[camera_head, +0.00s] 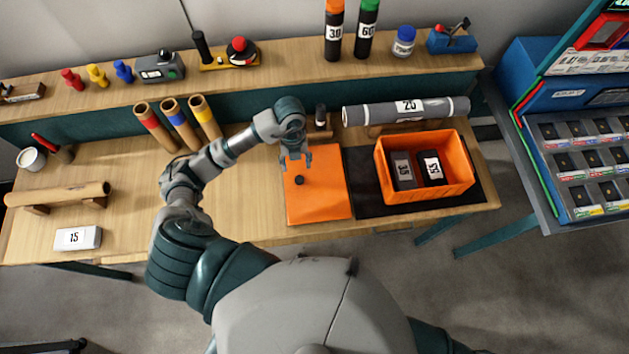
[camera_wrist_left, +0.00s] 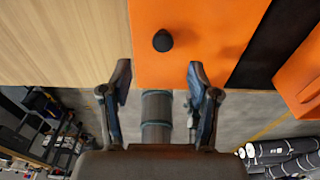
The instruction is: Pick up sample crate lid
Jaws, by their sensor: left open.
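The sample crate lid (camera_head: 318,200) is a flat orange panel with a small black knob (camera_head: 299,180), lying on the wooden table left of the orange crate. In the left wrist view the lid (camera_wrist_left: 200,40) fills the upper middle, with its knob (camera_wrist_left: 162,40) beyond the fingertips. My left gripper (camera_head: 296,160) is over the far part of the lid, close to the knob. In the left wrist view its two fingers (camera_wrist_left: 160,80) are apart with nothing between them. The orange crate (camera_head: 440,188) holds two dark blocks labelled 35 and 55. My right gripper is not in view.
A grey roll (camera_head: 405,110) labelled 25 lies on a wooden stand behind the crate. Cardboard tubes (camera_head: 180,124) lean left of my left arm. A black mat (camera_head: 362,190) lies under the crate. A white block (camera_head: 78,238) labelled 15 lies at left. Bare table lies between.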

